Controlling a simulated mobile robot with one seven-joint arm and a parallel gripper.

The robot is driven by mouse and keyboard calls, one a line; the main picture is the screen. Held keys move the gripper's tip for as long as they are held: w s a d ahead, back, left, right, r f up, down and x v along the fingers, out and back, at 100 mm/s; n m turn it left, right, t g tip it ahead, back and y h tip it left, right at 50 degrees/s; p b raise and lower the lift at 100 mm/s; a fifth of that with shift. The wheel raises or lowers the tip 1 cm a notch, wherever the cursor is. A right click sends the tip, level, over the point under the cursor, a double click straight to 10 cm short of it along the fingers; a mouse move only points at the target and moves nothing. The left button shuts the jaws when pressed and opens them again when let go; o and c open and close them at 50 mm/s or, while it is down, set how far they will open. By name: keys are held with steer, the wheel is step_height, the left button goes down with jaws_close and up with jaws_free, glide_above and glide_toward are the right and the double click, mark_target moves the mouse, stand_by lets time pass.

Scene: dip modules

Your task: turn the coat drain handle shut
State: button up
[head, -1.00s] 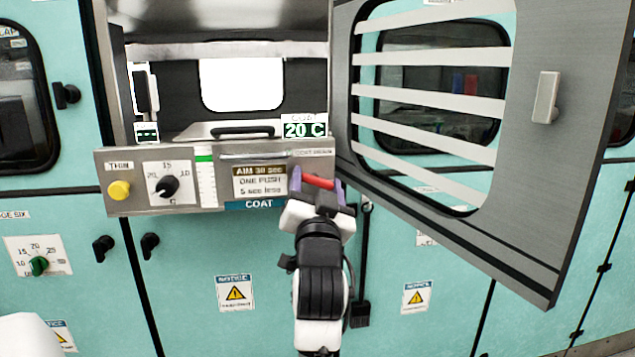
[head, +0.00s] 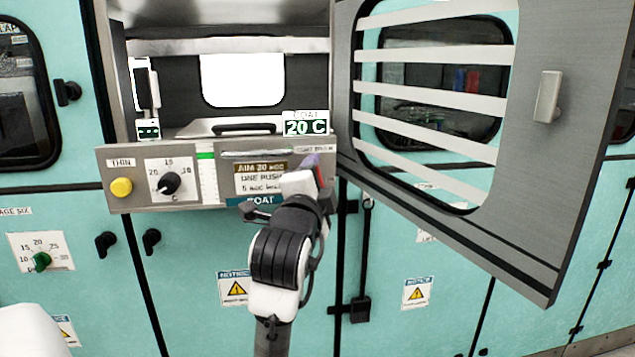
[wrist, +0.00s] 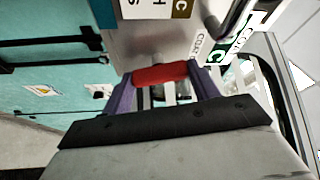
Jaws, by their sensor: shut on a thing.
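The coat drain handle is a red bar (wrist: 160,74) held between the two purple fingers of my gripper (wrist: 162,88) in the wrist view. In the head view my gripper (head: 314,168) is at the right end of the grey COAT panel (head: 225,200), below the COAT DRAIN label. Only a small red part of the handle (head: 320,174) shows there beside the fingers; the rest is hidden by my gripper. My gripper is shut on the handle.
The open slatted door (head: 575,170) hangs close to the right of my gripper. A yellow THIN button (head: 121,187) and a black dial knob (head: 169,183) are on the panel's left. A lid with a black handle (head: 244,128) lies above it.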

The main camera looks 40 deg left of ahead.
steer(key=shift+r+m+g+h, duration=0.1)
steer(key=shift+m+g+h, duration=0.3)
steer(key=shift+m, duration=1)
steer(key=o, duration=1)
steer(key=b+v, duration=0.2)
steer(key=v, duration=1.2)
steer(key=shift+w+r, duration=0.1)
